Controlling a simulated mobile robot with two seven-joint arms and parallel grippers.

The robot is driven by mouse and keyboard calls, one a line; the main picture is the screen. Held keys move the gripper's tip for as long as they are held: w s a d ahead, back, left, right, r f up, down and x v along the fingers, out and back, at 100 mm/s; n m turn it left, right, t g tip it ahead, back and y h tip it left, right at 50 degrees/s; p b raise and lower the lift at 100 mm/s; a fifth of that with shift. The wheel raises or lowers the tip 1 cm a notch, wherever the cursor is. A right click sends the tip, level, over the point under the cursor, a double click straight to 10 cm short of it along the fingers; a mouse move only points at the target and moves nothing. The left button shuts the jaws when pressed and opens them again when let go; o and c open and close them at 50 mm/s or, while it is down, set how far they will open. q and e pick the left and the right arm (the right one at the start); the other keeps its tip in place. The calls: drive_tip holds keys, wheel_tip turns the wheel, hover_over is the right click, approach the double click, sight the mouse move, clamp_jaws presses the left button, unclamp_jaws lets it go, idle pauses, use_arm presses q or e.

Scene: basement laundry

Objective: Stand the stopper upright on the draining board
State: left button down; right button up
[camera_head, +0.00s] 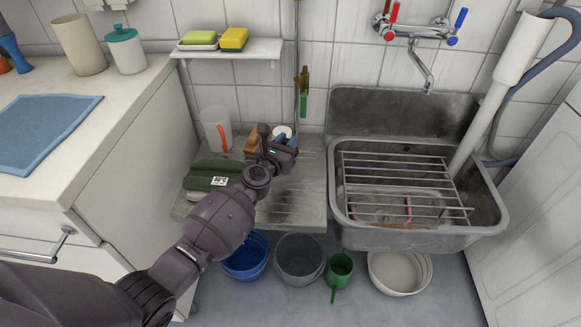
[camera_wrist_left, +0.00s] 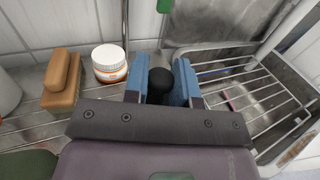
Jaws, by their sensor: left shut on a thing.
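My left gripper (camera_head: 284,146) is over the draining board (camera_head: 300,205), left of the sink. In the left wrist view its two blue fingers (camera_wrist_left: 162,82) are closed on the sides of a black, rounded stopper (camera_wrist_left: 160,77). Only the dark top of the stopper shows there; its lower part is hidden behind the gripper body. I cannot tell whether it touches the board. In the head view the gripper and arm hide the stopper. My right gripper is in neither view.
A white jar with an orange label (camera_wrist_left: 108,62) and a brown wooden block-like thing (camera_wrist_left: 62,85) stand close by. A dark green container (camera_head: 205,178) and a clear jug (camera_head: 216,128) are at the left. A wire rack (camera_head: 400,180) spans the sink. The board's front right is bare.

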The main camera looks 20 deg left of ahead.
use_arm(q)
wheel_tip(320, 180, down, 5)
drive_tip(key=shift+s+f+b, duration=0.1)
drive_tip(key=shift+b, duration=1.05)
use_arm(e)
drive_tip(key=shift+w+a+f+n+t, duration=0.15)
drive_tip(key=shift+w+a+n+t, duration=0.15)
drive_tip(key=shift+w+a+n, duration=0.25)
use_arm(q)
drive_tip(key=shift+f+b, duration=0.3)
drive_tip(key=shift+b, duration=0.15)
wheel_tip(320, 180, down, 3)
drive_tip(key=shift+r+b, duration=0.15)
drive_tip(key=shift+b, duration=0.6)
drive_tip(key=shift+f+b, duration=0.55)
drive_tip(key=shift+r, duration=0.25)
drive_tip(key=shift+f, duration=0.3)
drive_tip(key=c, duration=0.9)
unclamp_jaws()
drive_tip(key=shift+c, duration=0.2)
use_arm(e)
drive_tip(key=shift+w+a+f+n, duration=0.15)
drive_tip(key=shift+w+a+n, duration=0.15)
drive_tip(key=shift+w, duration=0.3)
